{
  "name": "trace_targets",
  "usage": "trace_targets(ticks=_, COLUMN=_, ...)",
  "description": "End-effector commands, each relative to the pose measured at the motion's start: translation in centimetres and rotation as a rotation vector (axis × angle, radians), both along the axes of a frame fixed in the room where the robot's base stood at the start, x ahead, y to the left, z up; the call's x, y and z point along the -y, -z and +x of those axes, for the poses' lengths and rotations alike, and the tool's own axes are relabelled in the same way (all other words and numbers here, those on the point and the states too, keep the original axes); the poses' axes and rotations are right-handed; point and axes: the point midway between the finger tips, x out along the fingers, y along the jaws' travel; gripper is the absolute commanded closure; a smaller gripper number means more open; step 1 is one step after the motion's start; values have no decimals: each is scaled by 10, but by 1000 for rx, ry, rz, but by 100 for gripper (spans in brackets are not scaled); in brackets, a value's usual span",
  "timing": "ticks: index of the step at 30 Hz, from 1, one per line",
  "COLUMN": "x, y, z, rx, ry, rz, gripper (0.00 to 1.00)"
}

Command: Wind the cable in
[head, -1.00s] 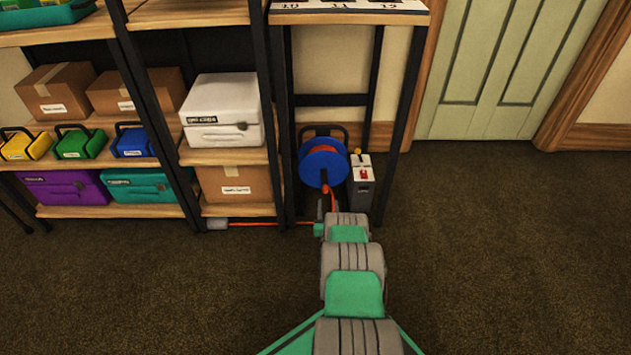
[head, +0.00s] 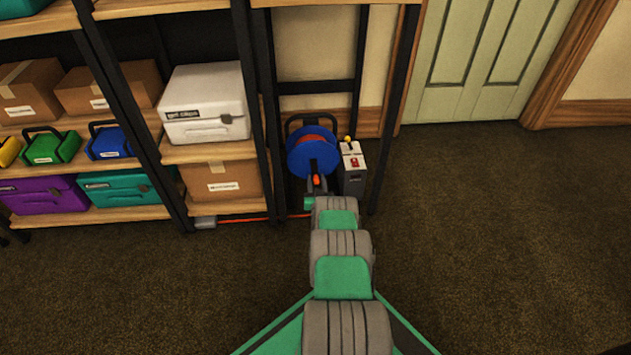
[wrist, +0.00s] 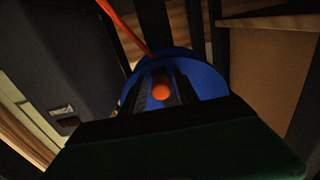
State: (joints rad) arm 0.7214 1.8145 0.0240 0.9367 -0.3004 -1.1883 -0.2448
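A cable reel with a blue drum (head: 313,158) and a dark frame stands on the floor under the wooden top; the drum also shows in the wrist view (wrist: 207,82). Orange cable (head: 260,219) runs along the floor from a small grey block (head: 205,222) on the left towards the reel; a taut stretch shows in the wrist view (wrist: 124,27). An orange knob (wrist: 161,89) sits on the drum's face. My gripper (head: 316,184) is at the reel's front, its two dark fingers (wrist: 160,84) on either side of the knob, seemingly with a gap.
A grey box with a yellow-tipped lever and a red mark (head: 353,168) stands close right of the reel. Shelving with a white case (head: 205,103) and a cardboard box (head: 220,181) stands left. A black post (head: 393,115) rises at right. Open carpet lies right and in front.

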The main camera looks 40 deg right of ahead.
Motion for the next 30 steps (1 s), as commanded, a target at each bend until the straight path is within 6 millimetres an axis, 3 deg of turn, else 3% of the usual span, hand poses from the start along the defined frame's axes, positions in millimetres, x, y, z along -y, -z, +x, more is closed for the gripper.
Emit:
trace_targets(ticks=13, x=-2, y=0, z=1, rx=1, ry=-2, rz=-1, gripper=100)
trace_targets(ticks=30, x=-1, y=0, z=0, rx=1, ry=-1, rz=-1, gripper=100)
